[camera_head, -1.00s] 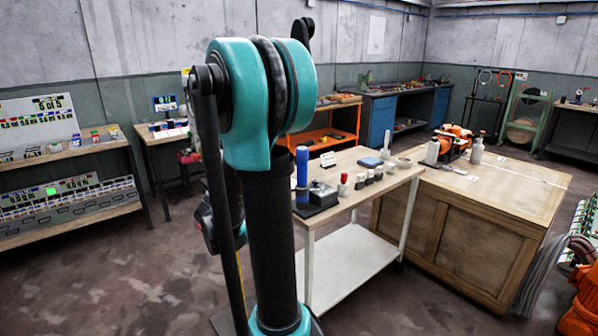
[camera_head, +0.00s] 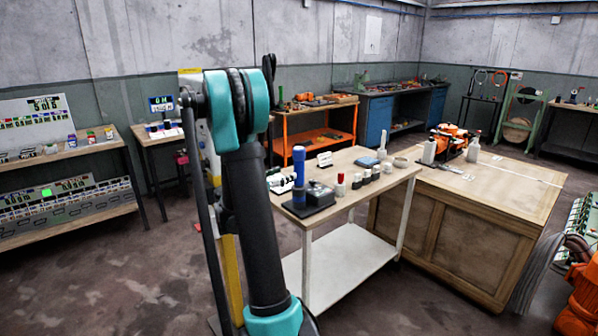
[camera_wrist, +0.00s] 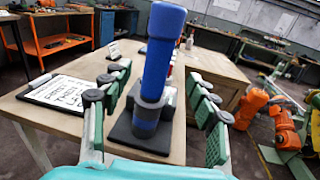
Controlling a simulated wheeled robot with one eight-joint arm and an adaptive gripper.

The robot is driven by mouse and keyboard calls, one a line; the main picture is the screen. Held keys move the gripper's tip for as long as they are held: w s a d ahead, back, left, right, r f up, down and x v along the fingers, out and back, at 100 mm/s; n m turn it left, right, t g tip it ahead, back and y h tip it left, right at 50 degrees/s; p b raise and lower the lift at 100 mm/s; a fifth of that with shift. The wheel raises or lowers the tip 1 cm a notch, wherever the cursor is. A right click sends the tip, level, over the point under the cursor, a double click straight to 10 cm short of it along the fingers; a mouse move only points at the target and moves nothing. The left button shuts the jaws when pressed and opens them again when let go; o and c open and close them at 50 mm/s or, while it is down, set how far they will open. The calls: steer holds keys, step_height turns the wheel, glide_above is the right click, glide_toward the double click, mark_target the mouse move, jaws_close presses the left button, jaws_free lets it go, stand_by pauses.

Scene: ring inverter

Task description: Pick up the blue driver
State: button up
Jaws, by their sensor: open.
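The blue driver (camera_head: 299,167) stands upright on the near left part of the cart's wooden top, in a dark base (camera_head: 312,198). In the wrist view the blue driver (camera_wrist: 162,50) rises in the middle of the picture, its grey lower collar in the dark base. My gripper (camera_wrist: 160,105) is open, with green-padded fingers to the left and right of the driver. No contact with the driver shows, and how far it lies between the pads is hard to tell. In the head view my arm hides most of the gripper.
A clipboard with paper (camera_wrist: 62,92) lies left of the driver. A red-capped bottle (camera_head: 340,185) and several small jars stand right of the base. A blue pad (camera_head: 368,162) lies farther back. A wooden workbench (camera_head: 480,185) stands right of the cart.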

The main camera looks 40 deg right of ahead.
mark_target(296, 167)
steer(key=x, duration=0.9)
steer(key=shift+w+d+r, duration=0.15)
steer(key=shift+w+r, duration=0.05)
steer(key=shift+c, duration=0.4)
jaws_close()
steer(key=shift+r, duration=0.1)
